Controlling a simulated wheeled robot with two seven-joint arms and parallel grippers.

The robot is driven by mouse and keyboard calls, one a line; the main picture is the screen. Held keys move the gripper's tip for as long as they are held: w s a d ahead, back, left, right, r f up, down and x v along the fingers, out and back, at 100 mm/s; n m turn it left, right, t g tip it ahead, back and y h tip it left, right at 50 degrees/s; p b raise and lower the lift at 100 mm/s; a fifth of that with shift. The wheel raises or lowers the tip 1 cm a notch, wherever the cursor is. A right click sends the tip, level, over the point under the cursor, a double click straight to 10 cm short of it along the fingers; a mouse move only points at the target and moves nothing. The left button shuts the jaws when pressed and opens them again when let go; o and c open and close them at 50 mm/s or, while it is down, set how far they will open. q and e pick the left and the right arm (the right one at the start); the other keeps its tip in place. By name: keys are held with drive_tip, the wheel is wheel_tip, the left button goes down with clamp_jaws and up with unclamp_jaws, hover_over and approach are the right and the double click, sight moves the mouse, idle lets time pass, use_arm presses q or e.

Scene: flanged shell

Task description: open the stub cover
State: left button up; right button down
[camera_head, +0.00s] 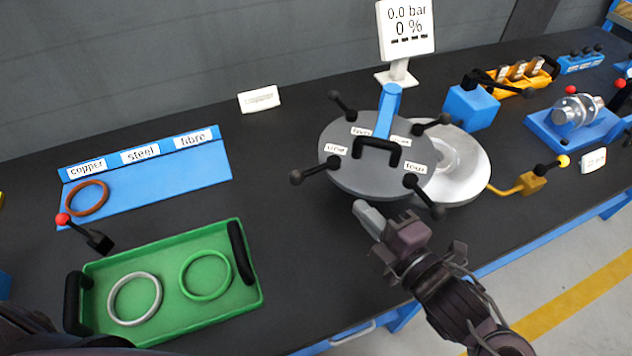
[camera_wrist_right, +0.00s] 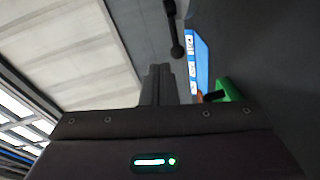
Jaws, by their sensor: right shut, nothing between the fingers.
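The stub cover (camera_head: 350,175) is a dark grey round plate with a black bar handle (camera_head: 378,148) and several black-knobbed clamp arms around its rim, each with a small label. A blue arm (camera_head: 388,110) reaches onto its top. The cover overlaps the left part of a silver round shell (camera_head: 462,165); I cannot tell whether it is seated. My right gripper (camera_head: 368,214) is shut and empty, just in front of the cover's near edge. Its fingers show in the right wrist view (camera_wrist_right: 160,85), with a black-knobbed rod (camera_wrist_right: 175,40) beyond them. My left gripper is not in view.
A green tray (camera_head: 175,317) holds a grey ring and a green ring. A blue labelled board (camera_head: 205,166) bears a brown ring (camera_head: 88,198). A display (camera_head: 405,30) reads 0.0 bar, 0 %. A yellow-knobbed valve (camera_head: 533,183) stands right of the shell. The table between tray and cover is clear.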

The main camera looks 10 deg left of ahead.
sight(301, 182)
drive_tip(key=w+a+f+n+p, duration=0.1)
drive_tip(key=a, duration=0.2)
drive_tip(key=w+a+f+n+g+p, duration=0.1)
drive_tip(key=w+a, duration=0.1)
drive_tip(key=a, duration=0.1)
drive_tip(key=w+a+f+n+g+p, duration=0.1)
drive_tip(key=w+a, duration=0.1)
drive_tip(key=a, duration=0.2)
drive_tip(key=shift+w+a+f+y, duration=0.1)
drive_tip(key=shift+y, duration=0.2)
drive_tip(key=shift+w+a+f, duration=0.15)
drive_tip(key=shift+w+a, duration=0.1)
drive_tip(key=shift+a, duration=0.05)
